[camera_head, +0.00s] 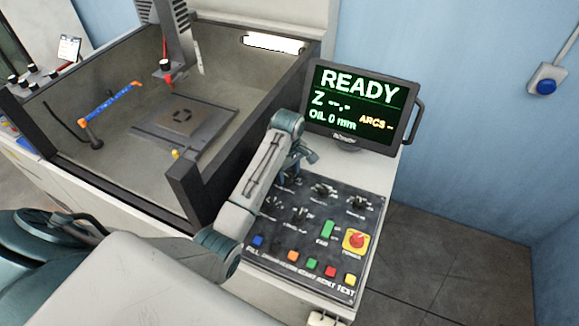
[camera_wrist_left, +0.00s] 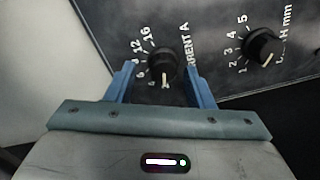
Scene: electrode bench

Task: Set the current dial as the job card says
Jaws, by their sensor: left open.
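The current dial (camera_wrist_left: 163,62) is a black knob with a white pointer in the left wrist view, beside the partly hidden lettering "RRENT A". The pointer points down in the picture, near the 4 end. My left gripper (camera_wrist_left: 161,86) is open, its two blue fingers on either side of the knob's near edge; I cannot tell if they touch it. In the head view my left gripper (camera_head: 292,172) is over the control panel's upper left, hiding part of it. A white card (camera_head: 69,48), perhaps the job card, stands far left, unreadable. My right gripper is not in view.
A second knob (camera_wrist_left: 262,47), scaled 1 to 5, sits right of the dial. The panel (camera_head: 290,238) also has several knobs, coloured buttons and a red mushroom button (camera_head: 355,240). A monitor (camera_head: 360,103) reading READY stands behind. A walled tank (camera_head: 110,180) lies left.

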